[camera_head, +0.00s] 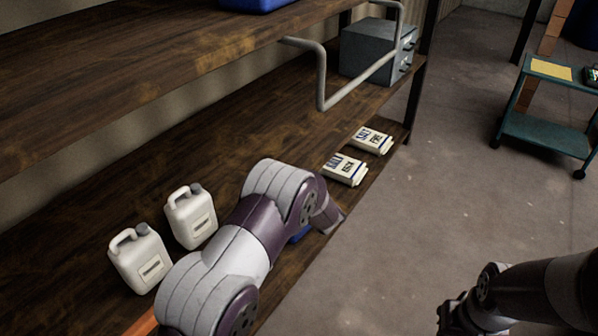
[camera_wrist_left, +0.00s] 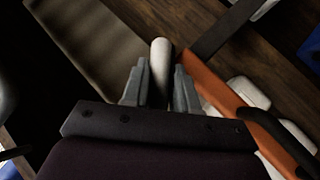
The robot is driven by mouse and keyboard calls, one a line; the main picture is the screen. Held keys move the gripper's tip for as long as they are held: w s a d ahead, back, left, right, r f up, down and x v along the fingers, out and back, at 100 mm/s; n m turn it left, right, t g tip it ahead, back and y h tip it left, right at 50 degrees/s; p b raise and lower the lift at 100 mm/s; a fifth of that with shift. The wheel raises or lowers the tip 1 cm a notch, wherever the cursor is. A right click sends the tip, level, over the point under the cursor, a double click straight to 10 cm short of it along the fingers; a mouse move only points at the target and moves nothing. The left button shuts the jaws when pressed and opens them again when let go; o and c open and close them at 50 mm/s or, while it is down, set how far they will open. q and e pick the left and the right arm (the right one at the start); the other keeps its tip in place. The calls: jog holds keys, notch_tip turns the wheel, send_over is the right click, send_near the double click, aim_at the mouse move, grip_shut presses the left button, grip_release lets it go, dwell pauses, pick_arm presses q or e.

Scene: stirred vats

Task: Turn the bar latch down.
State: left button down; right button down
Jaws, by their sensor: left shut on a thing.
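In the left wrist view, a pale rounded bar (camera_wrist_left: 160,55), which looks like the bar latch, stands between the fingers of my left gripper (camera_wrist_left: 160,88). The gripper is shut on it. The bar's lower part is hidden between the fingers, and its pivot cannot be made out. In the head view my left arm reaches over the lower shelf, and its gripper does not show. My right gripper (camera_head: 455,318) is dark and partly cut off at the bottom right, over the floor, away from the shelf; its fingers are unclear.
Two white jugs (camera_head: 139,261) (camera_head: 191,217) and two labelled packs (camera_head: 345,169) (camera_head: 371,141) stand on the wooden shelf (camera_head: 90,225). A bent grey pipe (camera_head: 321,82) hangs before a grey box (camera_head: 366,50). A green trolley (camera_head: 545,130) stands right. An orange beam (camera_wrist_left: 228,118) runs beside my left gripper.

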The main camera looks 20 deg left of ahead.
pick_arm(q)
jog(key=g+p, duration=0.1)
jog(key=p, duration=0.2)
jog(key=m+g+p, duration=0.1)
jog(key=g+p, duration=0.1)
jog(key=p, duration=0.2)
jog(key=shift+r+m, duration=0.3)
jog(key=shift+r, duration=0.05)
jog(key=shift+f+m+g+y+p, duration=0.25)
jog(key=shift+m+g+y+p, duration=0.05)
jog(key=shift+g+p, duration=0.3)
jog(key=shift+f+m+g, duration=0.15)
jog(key=shift+m+g, duration=0.35)
jog(key=shift+g, duration=0.3)
pick_arm(e)
notch_tip(320, 180, up, 11)
jog(key=shift+f, duration=0.15)
pick_arm(q)
jog(key=shift+y, duration=0.3)
jog(key=c, duration=0.9)
grip_release()
jog(key=shift+c, duration=0.2)
